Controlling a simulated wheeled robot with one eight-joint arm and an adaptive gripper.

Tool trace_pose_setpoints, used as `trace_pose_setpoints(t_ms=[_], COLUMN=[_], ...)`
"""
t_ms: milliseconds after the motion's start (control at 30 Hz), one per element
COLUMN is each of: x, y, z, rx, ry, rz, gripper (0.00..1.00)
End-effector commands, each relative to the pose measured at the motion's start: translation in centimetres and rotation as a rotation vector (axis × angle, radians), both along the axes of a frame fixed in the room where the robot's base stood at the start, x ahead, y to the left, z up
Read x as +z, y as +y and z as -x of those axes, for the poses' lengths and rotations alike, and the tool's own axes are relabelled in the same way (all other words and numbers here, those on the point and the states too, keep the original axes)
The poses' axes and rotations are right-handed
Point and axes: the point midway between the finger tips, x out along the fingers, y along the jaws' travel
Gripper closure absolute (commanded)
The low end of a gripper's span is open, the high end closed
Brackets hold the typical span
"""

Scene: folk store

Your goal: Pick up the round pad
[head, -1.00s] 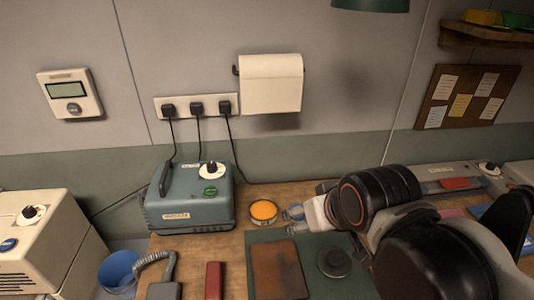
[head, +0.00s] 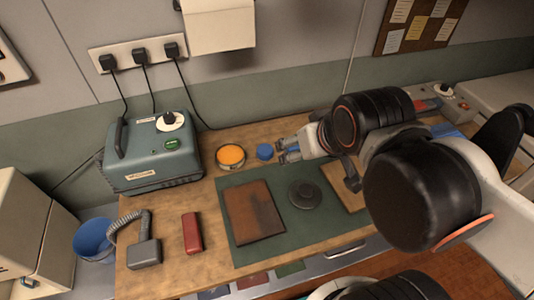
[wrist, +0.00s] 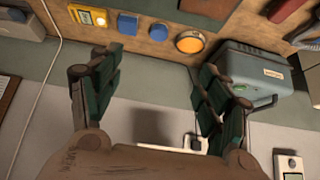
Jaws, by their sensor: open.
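A round orange-topped pad or tin (head: 230,157) lies on the wooden bench beside the teal box. A small round blue piece (head: 265,152) lies right of it, near my fingertips. A dark round disc with a raised knob (head: 304,194) sits on the green mat. I cannot tell for certain which is the round pad. My gripper (head: 287,152) is open and empty, just right of the blue piece. In the wrist view the orange piece (wrist: 190,41) and two blue pieces (wrist: 158,28) lie beyond my spread fingers (wrist: 160,92).
The teal box (head: 153,152) stands at the back left with cords to the wall. A brown leather piece (head: 254,212) lies on the green mat (head: 285,235). A red block (head: 192,232) and grey corded handset (head: 145,252) lie at left. A yellow device (wrist: 87,16) shows in the wrist view.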

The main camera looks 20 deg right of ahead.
Motion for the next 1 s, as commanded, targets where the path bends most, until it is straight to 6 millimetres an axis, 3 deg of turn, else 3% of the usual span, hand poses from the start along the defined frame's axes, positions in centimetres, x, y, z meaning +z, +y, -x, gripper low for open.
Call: trace_pose_setpoints(t_ms=[367,667,1000], x=[0.1,-0.5,-3.0], y=[0.0,-0.2,-0.8], z=[-1.2,-5.9,-11.6], rx=[0.030,0.159,0.324], ry=[0.019,0.089,0.155], rz=[0.012,0.050,0.078], gripper=[0.27,0.27,0.27])
